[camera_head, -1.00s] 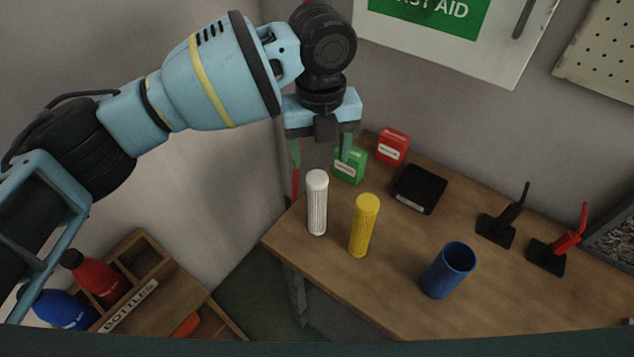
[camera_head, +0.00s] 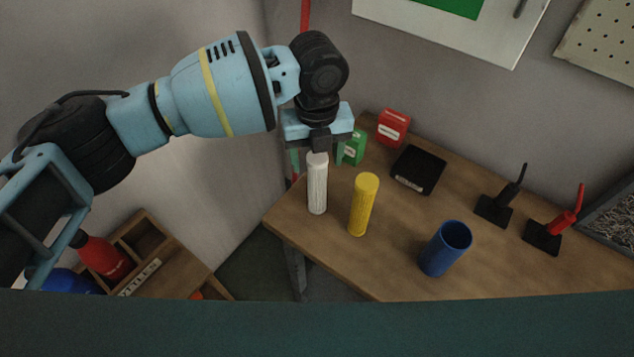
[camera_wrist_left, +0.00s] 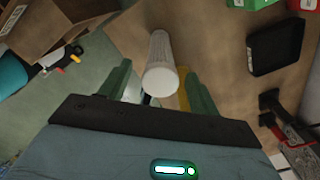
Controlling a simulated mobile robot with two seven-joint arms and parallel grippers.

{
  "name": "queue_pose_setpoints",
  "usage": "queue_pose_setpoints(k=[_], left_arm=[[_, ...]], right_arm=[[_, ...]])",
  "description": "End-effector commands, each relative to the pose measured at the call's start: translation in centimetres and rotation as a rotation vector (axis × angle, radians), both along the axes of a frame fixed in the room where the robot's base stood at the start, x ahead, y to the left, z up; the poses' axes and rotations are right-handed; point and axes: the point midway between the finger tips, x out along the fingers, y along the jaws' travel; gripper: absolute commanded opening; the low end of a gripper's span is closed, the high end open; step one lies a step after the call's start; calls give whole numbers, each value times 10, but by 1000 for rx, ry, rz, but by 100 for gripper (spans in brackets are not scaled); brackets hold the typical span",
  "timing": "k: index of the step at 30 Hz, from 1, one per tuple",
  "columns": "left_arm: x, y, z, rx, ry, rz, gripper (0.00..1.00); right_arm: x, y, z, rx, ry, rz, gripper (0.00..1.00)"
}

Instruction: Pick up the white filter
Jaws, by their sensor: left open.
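The white filter (camera_head: 317,185) is a ribbed upright cylinder near the left corner of the wooden table. My left gripper (camera_head: 318,160) is open above and behind it in the head view, pointing down, and the filter's top overlaps the space between the fingers. In the left wrist view the white filter (camera_wrist_left: 160,66) shows between the two green fingers of the left gripper (camera_wrist_left: 160,82), with a gap on either side. Contact is not visible. My right gripper is in neither view.
A yellow filter (camera_head: 363,205) stands close to the right of the white one. A blue cup (camera_head: 445,248), a black tray (camera_head: 418,169), a red box (camera_head: 393,127) and a green box (camera_head: 353,148) are also on the table (camera_head: 390,262). A bottle rack (camera_head: 172,262) is at lower left.

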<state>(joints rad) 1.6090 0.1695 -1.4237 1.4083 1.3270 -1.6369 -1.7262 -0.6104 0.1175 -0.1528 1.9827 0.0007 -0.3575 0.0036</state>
Motion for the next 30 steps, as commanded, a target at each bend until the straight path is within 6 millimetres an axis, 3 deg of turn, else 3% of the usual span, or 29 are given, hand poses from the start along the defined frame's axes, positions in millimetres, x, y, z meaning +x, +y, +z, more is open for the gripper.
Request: queue_pose_setpoints(k=[3,11,24,30], left_arm=[[0,0,-10,1,2,0,62],[0,0,-12,1,2,0,61],[0,0,-12,1,2,0,3],[0,0,-11,0,2,0,2]], right_arm=[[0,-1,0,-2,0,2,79],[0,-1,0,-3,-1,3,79],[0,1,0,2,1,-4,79],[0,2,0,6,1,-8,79]])
